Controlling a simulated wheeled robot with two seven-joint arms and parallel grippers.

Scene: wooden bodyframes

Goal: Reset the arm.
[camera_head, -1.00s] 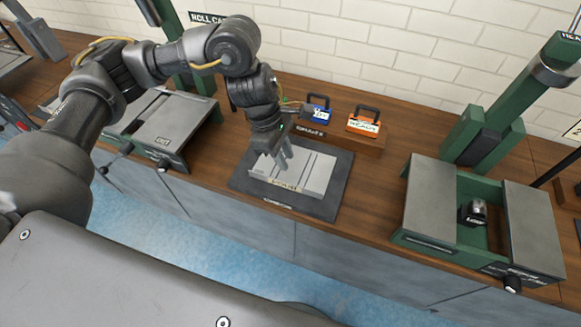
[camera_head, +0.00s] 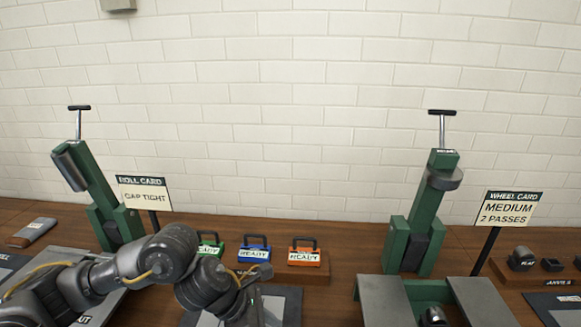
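My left arm comes in from the lower left. Its gripper (camera_head: 257,311) points down over the dark mat (camera_head: 290,300) at the bottom edge of the head view. The fingers are small and partly cut off, so I cannot tell whether they are open or shut, or whether they touch the grey panel on the mat. My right gripper is not in view.
Green (camera_head: 209,244), blue (camera_head: 254,249) and orange (camera_head: 303,252) tagged blocks stand behind the mat. A green machine (camera_head: 430,215) stands at right beside the wheel card (camera_head: 508,209). Another green machine (camera_head: 92,180) and the roll card (camera_head: 143,192) stand at left.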

